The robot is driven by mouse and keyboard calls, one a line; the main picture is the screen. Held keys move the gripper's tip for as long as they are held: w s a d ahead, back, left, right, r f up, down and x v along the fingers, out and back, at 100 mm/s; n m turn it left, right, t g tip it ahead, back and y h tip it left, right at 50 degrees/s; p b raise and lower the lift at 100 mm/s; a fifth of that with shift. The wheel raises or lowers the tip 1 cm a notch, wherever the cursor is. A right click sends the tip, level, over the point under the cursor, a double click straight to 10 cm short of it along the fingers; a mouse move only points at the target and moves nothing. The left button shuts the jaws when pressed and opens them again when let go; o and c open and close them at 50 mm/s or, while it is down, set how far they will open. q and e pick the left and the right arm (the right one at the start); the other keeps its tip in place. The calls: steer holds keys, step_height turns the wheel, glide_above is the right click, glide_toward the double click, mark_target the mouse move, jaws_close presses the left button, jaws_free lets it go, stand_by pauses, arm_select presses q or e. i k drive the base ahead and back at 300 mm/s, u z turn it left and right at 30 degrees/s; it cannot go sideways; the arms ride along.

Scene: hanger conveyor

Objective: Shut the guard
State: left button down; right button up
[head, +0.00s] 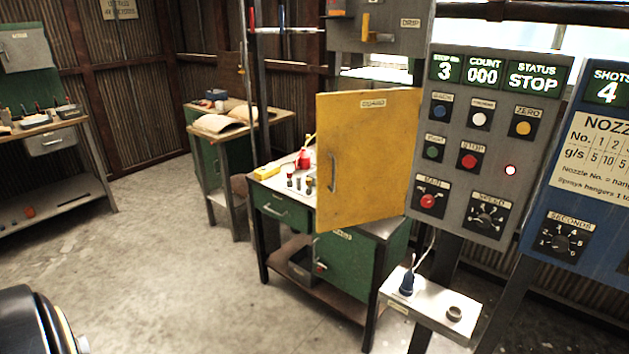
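The guard (368,150) is a yellow panel with a "GUARD" label near its top. It stands upright in the middle of the head view, left of the grey control panel (437,150). A thin vertical handle (333,172) is near its left edge. The guard looks swung out, standing in front of the green workbench (372,250) and hiding part of it. Its hinge side seems to be the right edge, by the control panel, but I cannot see the hinge clearly. Neither of my grippers is in view.
The control panel reads stop 3, count 000, status STOP. A blue nozzle panel (580,200) stands at the right. The floor (170,260) at left is clear.

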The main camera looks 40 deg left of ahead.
mark_target(366, 140)
steer(key=z, duration=0.1)
steer(key=k, duration=0.4)
steer(key=u, duration=1)
steer(key=i, duration=1.3)
steer(key=z, duration=0.75)
